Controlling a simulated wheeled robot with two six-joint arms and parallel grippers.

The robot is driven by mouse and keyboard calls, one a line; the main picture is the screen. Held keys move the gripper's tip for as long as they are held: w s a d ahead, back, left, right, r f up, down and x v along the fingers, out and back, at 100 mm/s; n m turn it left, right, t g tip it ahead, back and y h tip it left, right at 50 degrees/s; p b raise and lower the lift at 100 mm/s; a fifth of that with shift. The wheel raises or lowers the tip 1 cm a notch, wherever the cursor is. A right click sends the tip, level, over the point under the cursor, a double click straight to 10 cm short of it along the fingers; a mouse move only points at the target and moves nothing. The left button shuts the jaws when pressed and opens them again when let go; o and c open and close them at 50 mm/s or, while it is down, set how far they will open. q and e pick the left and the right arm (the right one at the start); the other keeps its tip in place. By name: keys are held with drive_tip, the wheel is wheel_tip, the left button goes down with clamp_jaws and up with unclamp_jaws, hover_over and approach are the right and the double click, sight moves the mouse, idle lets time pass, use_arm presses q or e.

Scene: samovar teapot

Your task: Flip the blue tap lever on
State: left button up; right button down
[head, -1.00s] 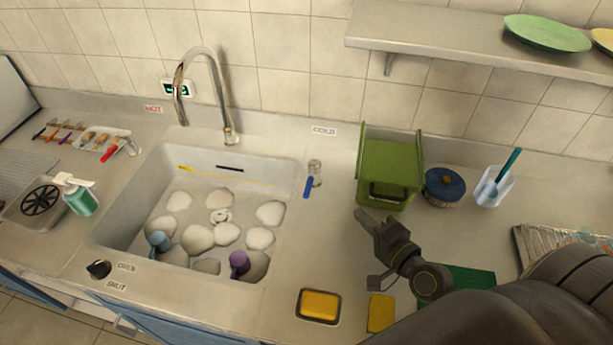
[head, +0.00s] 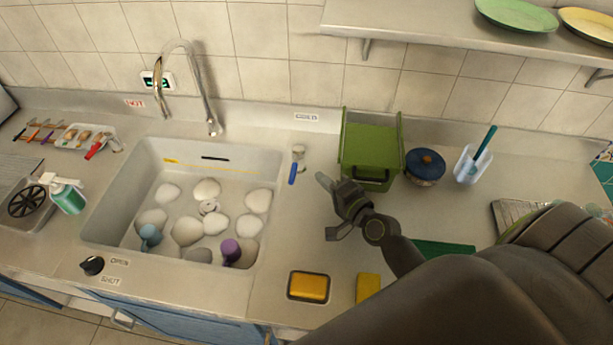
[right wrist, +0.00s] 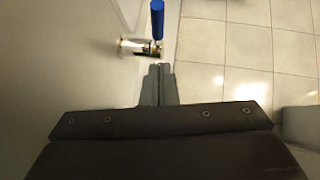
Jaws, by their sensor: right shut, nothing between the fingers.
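The blue tap lever (head: 293,173) is on a small metal tap body (head: 298,153) on the counter, right of the sink, below the COLD label. In the head view it points toward the front of the counter. In the right wrist view the blue lever (right wrist: 157,20) stands just beyond my fingertips, with the metal tap (right wrist: 138,46) beside it. My right gripper (head: 325,182) is shut and empty, a short way right of the lever, with a small gap between them. My left gripper is not in view.
A green bin (head: 370,150) stands close behind and right of my right gripper, with a blue pot (head: 425,165) beside it. A red lever (head: 97,150) is at the left.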

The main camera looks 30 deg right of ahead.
sight(295, 165)
drive_tip(key=shift+w+a+f, duration=0.25)
drive_tip(key=shift+w+a, duration=0.55)
drive_tip(key=shift+a, duration=0.05)
drive_tip(key=shift+w+a+f, duration=0.2)
drive_tip(key=shift+w+a, duration=0.6)
drive_tip(key=shift+a, duration=0.05)
